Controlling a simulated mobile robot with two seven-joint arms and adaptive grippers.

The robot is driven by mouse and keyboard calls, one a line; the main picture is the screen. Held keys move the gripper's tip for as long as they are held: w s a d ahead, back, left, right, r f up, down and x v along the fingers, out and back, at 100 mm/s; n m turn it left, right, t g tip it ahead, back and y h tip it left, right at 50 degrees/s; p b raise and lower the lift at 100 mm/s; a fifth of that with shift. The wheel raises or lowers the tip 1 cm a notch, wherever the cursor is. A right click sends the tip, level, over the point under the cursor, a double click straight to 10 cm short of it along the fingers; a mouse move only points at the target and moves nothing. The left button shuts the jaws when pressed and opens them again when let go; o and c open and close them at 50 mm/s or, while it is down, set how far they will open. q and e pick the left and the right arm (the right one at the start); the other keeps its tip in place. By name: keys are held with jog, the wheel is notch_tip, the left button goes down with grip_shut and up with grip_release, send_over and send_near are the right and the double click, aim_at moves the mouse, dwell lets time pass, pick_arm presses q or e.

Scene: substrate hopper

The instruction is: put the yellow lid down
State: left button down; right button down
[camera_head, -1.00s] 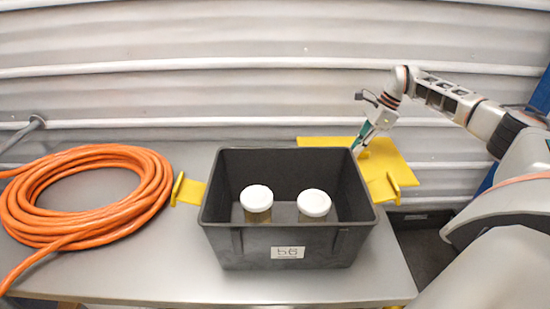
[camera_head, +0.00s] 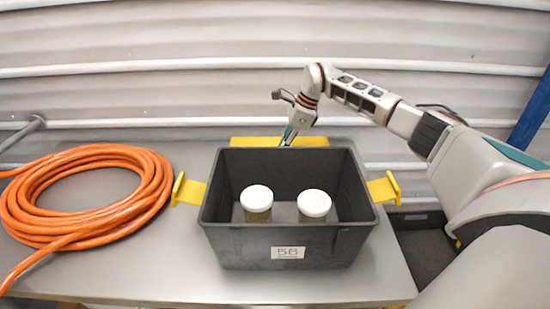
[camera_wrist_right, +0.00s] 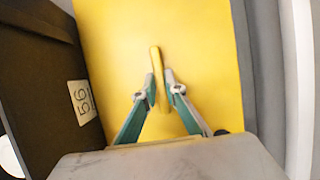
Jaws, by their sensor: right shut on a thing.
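The flat yellow lid (camera_head: 252,141) shows as a strip just behind the dark grey bin (camera_head: 287,235); the bin's rear wall hides its lower part. In the right wrist view the lid (camera_wrist_right: 205,45) fills the middle, with a thin raised handle (camera_wrist_right: 154,62). My right gripper (camera_wrist_right: 159,80) is shut on this handle, one finger on each side. In the head view the right gripper (camera_head: 286,142) is behind the bin's back rim. I cannot tell whether the lid touches the table. My left gripper is not in view.
The open bin holds two white-capped jars (camera_head: 257,198) (camera_head: 314,204) and has yellow side handles (camera_head: 188,190) (camera_head: 384,188). A coiled orange hose (camera_head: 90,158) covers the left of the metal table (camera_head: 150,265). A corrugated wall (camera_head: 150,95) stands behind. A dark container (camera_head: 415,232) is at lower right.

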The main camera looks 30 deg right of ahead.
jog(key=shift+w+a, duration=0.65)
jog(key=shift+a, duration=0.35)
notch_tip(320, 180, down, 4)
jog(key=shift+r, duration=0.25)
jog(key=shift+f, duration=0.1)
jog(key=c, duration=2.1)
grip_release()
